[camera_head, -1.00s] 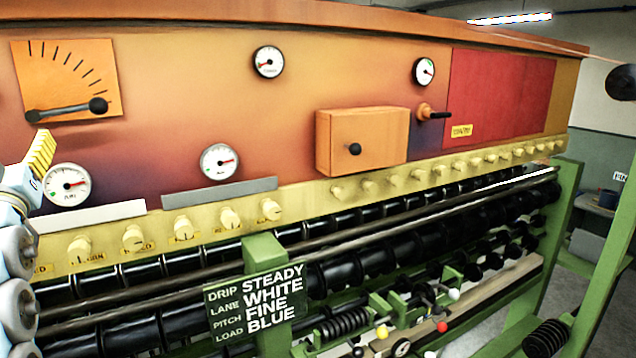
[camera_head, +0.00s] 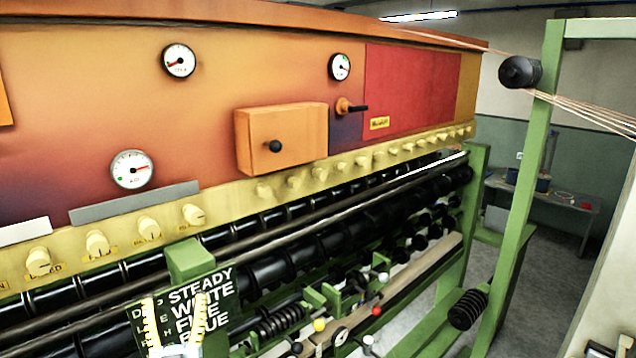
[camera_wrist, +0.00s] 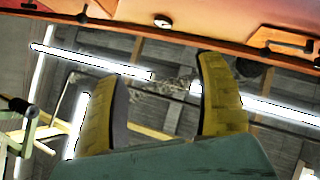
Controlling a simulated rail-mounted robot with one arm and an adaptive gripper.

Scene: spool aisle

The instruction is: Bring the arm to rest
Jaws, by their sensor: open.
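My gripper (camera_head: 174,302) shows at the bottom left of the head view, its two yellow fingers pointing up and apart. Nothing is between them. They stand in front of the dark sign (camera_head: 222,290) and hide part of its lettering. In the wrist view my gripper (camera_wrist: 157,68) is open and empty, with ceiling beams and light tubes behind it. Most of my arm is out of the head view.
The orange machine panel (camera_head: 215,75) carries gauges, yellow knobs and an orange box (camera_head: 300,130). Black rollers (camera_head: 330,225) run below. A green post (camera_head: 525,190) with a dark spool (camera_head: 519,72) stands at right. Grey floor and a table (camera_head: 570,210) lie beyond.

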